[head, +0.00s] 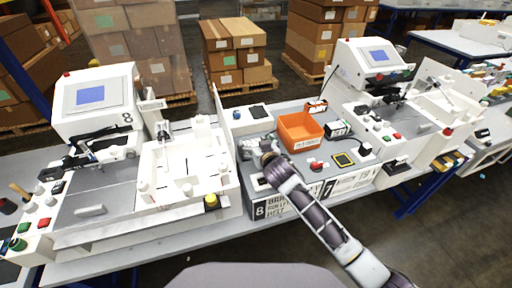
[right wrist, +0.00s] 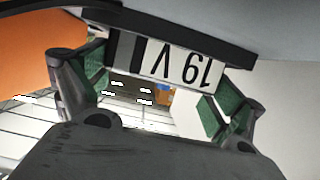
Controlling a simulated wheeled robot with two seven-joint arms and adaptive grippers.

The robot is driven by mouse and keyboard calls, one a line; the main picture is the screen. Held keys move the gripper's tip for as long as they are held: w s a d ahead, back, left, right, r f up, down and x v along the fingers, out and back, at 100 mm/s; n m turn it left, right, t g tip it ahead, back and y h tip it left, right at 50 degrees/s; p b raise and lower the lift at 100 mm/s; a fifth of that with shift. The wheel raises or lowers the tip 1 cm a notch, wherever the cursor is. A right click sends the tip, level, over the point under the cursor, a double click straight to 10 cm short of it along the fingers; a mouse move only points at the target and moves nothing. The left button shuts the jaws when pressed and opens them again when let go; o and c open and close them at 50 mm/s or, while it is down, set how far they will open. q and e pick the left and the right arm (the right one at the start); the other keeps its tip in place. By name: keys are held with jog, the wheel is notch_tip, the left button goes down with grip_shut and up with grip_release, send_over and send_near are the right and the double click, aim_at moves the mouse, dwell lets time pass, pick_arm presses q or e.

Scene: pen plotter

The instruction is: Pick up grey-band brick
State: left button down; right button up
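A brick with a white label reading "19 V" and a dark and grey band at one end (right wrist: 165,66) shows upside down in the right wrist view, against a blue-grey surface. My right gripper (right wrist: 160,95) has its green-padded fingers spread apart, one towards each end of the brick. I cannot tell whether a pad touches it. In the head view the right gripper (head: 258,151) is low over the grey bench mat, left of the orange bin (head: 299,133), and the brick there is hidden or too small to make out. My left gripper is not in view.
White plotter machines (head: 95,100) stand on both sides.

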aim_at(257, 144)
jog(key=shift+r, duration=0.1)
jog(key=c, duration=0.5)
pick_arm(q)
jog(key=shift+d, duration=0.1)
pick_arm(e)
jog(key=shift+c, duration=0.2)
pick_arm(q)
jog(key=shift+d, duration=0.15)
pick_arm(e)
jog(key=shift+r, duration=0.5)
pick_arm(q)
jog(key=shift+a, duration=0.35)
pick_arm(e)
notch_tip(257, 144, up, 9)
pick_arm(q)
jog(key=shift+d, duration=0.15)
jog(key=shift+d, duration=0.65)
